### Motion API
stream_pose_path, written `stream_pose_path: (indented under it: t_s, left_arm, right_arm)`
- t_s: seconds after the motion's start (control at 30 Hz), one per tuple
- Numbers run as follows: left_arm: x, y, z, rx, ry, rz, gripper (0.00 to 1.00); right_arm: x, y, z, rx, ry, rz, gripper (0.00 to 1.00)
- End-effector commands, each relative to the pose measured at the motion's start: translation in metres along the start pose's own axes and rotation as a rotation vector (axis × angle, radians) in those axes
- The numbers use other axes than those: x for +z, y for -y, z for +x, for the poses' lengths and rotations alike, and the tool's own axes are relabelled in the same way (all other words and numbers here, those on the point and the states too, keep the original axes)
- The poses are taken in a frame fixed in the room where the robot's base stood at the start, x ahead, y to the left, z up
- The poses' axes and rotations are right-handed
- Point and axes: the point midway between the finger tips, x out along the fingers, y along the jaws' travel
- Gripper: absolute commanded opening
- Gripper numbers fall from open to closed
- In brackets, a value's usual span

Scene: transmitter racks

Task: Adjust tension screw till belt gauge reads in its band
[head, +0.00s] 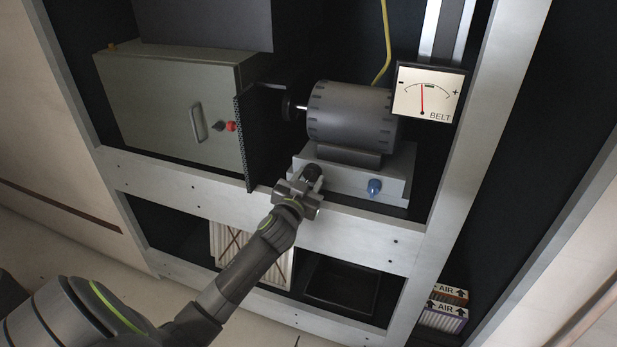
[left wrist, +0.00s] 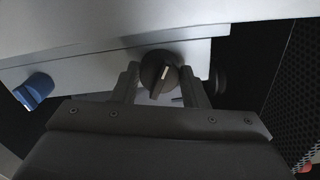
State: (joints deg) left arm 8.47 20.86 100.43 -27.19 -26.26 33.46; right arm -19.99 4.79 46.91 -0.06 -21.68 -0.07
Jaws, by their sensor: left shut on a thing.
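The belt gauge (head: 428,93) is a cream dial marked BELT at the upper right of the head view. Its red needle points nearly straight up, slightly left of the dark band at the top of the scale. The tension screw is a black knob (head: 312,172) on the front of the grey motor base (head: 335,178). My left gripper (head: 300,186) is at this knob. My right gripper is not in view.
A blue knob (head: 374,187) is on the same base to the right. The dark motor (head: 352,115) stands on the base. A perforated black guard (head: 245,140) and a grey-green cabinet (head: 168,105) are to the left. A white rack beam (head: 350,238) runs below.

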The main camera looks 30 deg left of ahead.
Motion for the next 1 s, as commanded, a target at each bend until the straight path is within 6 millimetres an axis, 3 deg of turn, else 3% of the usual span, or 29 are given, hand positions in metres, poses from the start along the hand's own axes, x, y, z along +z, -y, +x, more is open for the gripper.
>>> stream_pose_path:
  t_s: [0.27, 0.53, 1.0]
  left_arm:
    - [-0.002, 0.001, 0.000, 0.000, 0.002, 0.237, 0.17]
    - [-0.001, 0.001, 0.000, 0.000, 0.001, 0.429, 0.17]
    - [0.000, 0.001, 0.000, 0.000, 0.002, 0.565, 0.17]
  right_arm:
    - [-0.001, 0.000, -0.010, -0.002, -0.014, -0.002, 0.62]
    - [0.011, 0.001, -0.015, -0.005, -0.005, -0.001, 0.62]
    - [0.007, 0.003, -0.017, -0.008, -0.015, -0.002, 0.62]
